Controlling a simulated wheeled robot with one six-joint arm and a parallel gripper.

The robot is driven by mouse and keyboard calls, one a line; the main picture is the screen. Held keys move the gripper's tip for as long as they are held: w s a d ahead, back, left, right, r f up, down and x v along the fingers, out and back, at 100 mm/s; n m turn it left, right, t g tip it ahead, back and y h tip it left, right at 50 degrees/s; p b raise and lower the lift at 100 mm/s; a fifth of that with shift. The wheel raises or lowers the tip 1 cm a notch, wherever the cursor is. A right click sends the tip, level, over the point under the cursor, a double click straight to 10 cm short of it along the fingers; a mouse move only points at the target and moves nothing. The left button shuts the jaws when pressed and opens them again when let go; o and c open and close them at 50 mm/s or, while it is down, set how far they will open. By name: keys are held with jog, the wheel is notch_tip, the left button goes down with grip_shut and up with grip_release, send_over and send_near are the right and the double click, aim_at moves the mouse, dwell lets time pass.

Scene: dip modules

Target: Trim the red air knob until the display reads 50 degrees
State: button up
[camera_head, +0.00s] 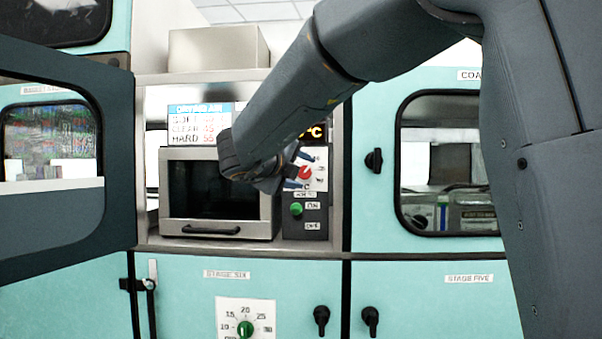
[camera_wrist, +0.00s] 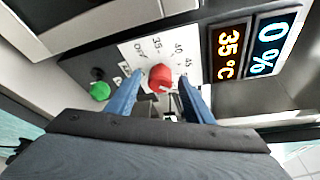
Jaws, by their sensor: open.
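The red air knob (camera_wrist: 161,77) sits on a white dial plate marked OFF, 35, 40 and 45 in the wrist view. It also shows in the head view (camera_head: 305,173), partly behind my gripper. My gripper (camera_wrist: 157,88) is open, with one blue finger on each side of the knob; I cannot tell whether either finger touches it. The display (camera_wrist: 228,52) reads 35 °C in orange. In the head view the display (camera_head: 317,132) is partly hidden by my arm, and only "°C" shows clearly.
A second display (camera_wrist: 270,45) reads 0 %. A green knob (camera_head: 296,209) with ON and OFF labels sits below the red knob. A small oven with a dark window (camera_head: 185,190) is left of the panel. A card (camera_head: 188,122) lists soft, clear and hard settings.

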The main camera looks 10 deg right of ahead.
jog(key=v, duration=0.7)
jog(key=shift+s+b, duration=0.25)
jog(key=shift+b, duration=0.1)
jog(key=shift+a, duration=0.15)
